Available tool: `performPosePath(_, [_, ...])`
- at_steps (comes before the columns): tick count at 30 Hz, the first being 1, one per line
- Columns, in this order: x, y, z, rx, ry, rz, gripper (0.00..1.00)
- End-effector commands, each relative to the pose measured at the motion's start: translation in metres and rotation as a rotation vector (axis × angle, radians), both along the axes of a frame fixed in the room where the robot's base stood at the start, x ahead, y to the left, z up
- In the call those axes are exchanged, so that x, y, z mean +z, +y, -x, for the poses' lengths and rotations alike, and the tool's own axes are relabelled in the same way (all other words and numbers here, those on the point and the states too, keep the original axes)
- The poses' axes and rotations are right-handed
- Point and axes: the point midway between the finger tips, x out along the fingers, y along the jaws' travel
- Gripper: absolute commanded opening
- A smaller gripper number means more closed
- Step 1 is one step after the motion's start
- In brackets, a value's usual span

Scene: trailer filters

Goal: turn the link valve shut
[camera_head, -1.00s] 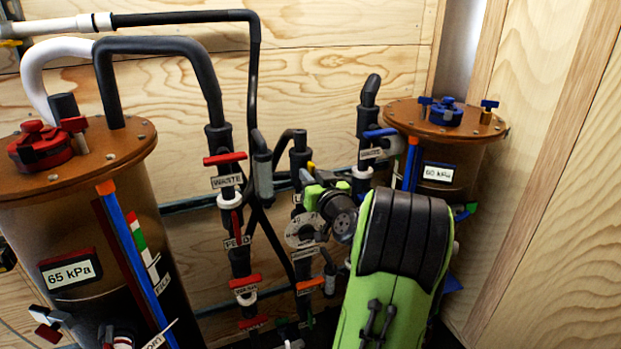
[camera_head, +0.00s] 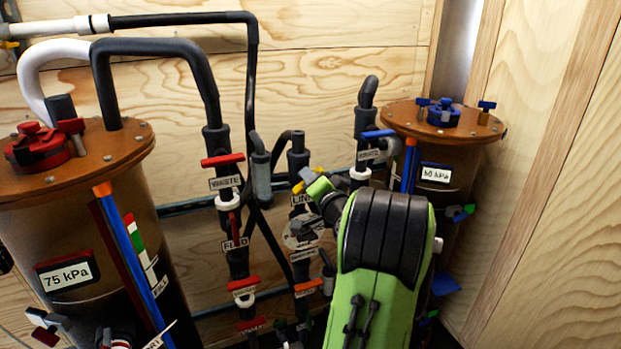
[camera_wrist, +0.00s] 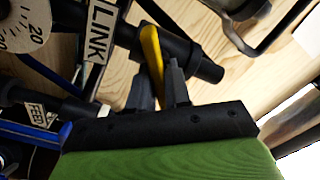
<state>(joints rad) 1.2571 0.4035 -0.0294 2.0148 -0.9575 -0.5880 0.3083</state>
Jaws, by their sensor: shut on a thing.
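The link valve has a yellow handle (camera_head: 298,187) and sits on a black pipe behind a LINK label (camera_head: 302,199). In the wrist view the yellow handle (camera_wrist: 152,52) slants across the black pipe, near the LINK label (camera_wrist: 100,32). My gripper (camera_wrist: 160,85) is shut on the handle, with one dark finger on each side of its lower end. In the head view my gripper (camera_head: 308,180) is small and partly hidden by my green and black arm, so the finger contact is hard to see there.
A left filter tank (camera_head: 75,160) reads 75 kPa. Red-handled valves (camera_head: 222,160) on black pipes stand left of my arm. A round dial (camera_wrist: 22,28) is close by in the wrist view.

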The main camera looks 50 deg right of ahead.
Motion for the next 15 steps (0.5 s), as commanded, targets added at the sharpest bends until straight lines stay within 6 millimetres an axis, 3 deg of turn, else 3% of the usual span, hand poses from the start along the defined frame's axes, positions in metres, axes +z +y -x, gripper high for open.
performPosePath(15, [-0.0033, -0.0015, 0.001, -0.002, -0.225, -0.383, 0.0])
